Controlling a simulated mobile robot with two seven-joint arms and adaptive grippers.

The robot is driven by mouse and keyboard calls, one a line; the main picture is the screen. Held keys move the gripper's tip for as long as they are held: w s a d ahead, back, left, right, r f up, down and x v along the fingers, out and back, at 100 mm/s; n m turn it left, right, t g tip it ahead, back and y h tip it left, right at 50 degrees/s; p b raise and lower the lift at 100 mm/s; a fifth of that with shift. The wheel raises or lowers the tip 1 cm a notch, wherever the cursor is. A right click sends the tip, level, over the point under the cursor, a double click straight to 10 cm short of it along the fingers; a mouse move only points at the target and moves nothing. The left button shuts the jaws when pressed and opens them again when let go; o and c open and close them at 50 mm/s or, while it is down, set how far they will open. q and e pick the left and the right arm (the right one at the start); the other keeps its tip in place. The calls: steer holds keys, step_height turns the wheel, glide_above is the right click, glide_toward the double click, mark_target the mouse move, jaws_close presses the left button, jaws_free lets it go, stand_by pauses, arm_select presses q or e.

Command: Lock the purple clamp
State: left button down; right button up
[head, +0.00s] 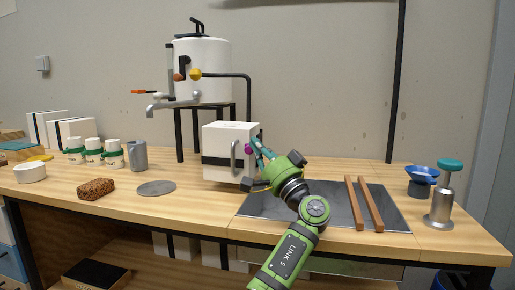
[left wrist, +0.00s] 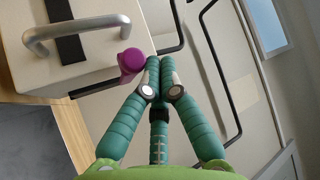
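The purple clamp (head: 248,149) shows as a small rounded purple piece at the right edge of the white box (head: 223,150) with a dark band and a grey handle. In the left wrist view the clamp (left wrist: 131,62) stands out from the box's edge, near the handle (left wrist: 77,31). My left gripper (head: 257,142) has teal fingers drawn together at the tips. In the left wrist view the fingertips (left wrist: 160,62) are just right of the clamp, with nothing seen between them. I cannot tell whether a finger touches the clamp. My right gripper is out of view.
A grey tray (head: 335,208) with two wooden bars (head: 362,204) lies right of the box. A white urn (head: 203,72) with a tap stands behind it. A grey disc (head: 157,188) and a brown sponge-like block (head: 96,189) lie to the left. A blue funnel (head: 422,175) stands at right.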

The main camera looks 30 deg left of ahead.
arm_select(q)
steer(key=shift+a+f, duration=0.1)
steer(key=shift+f, duration=0.3)
steer(key=v, duration=1.2)
steer(key=shift+r, duration=0.3)
